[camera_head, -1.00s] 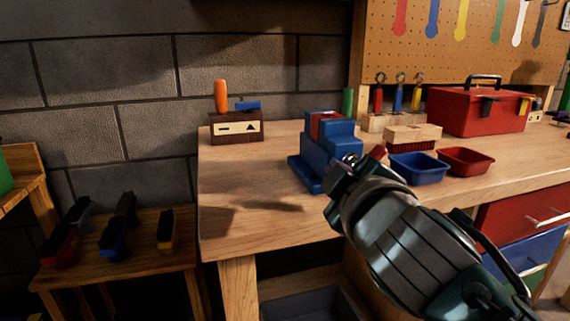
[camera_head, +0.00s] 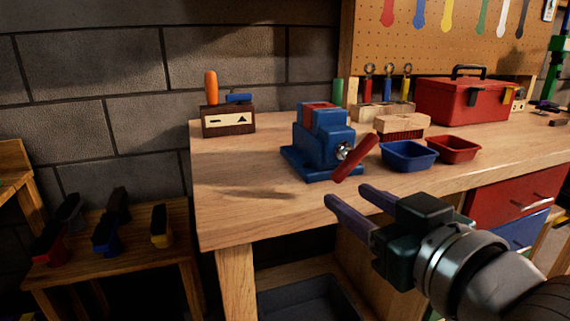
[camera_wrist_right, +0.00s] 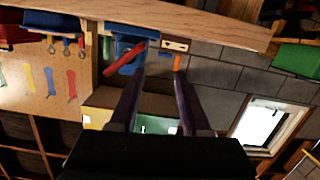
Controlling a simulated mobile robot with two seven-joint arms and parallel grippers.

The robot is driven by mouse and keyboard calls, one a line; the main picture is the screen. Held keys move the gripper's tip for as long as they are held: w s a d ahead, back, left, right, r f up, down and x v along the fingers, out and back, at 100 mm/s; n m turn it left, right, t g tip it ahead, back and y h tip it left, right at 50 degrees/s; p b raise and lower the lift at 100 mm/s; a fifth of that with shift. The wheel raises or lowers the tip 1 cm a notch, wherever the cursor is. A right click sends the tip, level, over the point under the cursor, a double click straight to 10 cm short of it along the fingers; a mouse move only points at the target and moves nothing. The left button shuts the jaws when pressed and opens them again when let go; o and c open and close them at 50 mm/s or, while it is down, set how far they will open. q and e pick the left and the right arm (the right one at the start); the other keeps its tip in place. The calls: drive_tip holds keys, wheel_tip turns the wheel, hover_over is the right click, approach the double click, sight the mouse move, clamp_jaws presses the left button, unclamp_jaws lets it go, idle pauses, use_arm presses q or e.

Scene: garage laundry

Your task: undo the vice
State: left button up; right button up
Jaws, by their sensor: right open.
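The blue vice (camera_head: 322,150) stands on the workbench near its left end, with red at its top between blue parts. Its red handle (camera_head: 355,158) slants across the front beside a round metal screw end. In the right wrist view, which is turned over, the vice (camera_wrist_right: 122,46) and its red handle (camera_wrist_right: 125,60) show beyond my fingers. My right gripper (camera_head: 345,194) is open and empty, in front of and below the handle, apart from it; its two fingers also show in the wrist view (camera_wrist_right: 158,80). My left gripper is not in view.
A blue bin (camera_head: 409,156), red bin (camera_head: 452,149) and brush (camera_head: 401,127) sit right of the vice. A red toolbox (camera_head: 463,100) stands behind. A wooden box (camera_head: 228,121) with an orange-handled tool is at left. The bench's front left is clear.

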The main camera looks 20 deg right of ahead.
sight(361, 158)
drive_tip(key=w+d+m+t+b, duration=0.2)
drive_tip(key=d+m, duration=0.5)
drive_tip(key=m, duration=0.3)
drive_tip(key=w, duration=0.3)
drive_tip(key=w+b, duration=0.1)
drive_tip(key=w, duration=0.5)
drive_tip(key=shift+a+r+b, duration=0.3)
drive_tip(key=shift+r, duration=0.1)
drive_tip(key=shift+c, duration=0.3)
clamp_jaws()
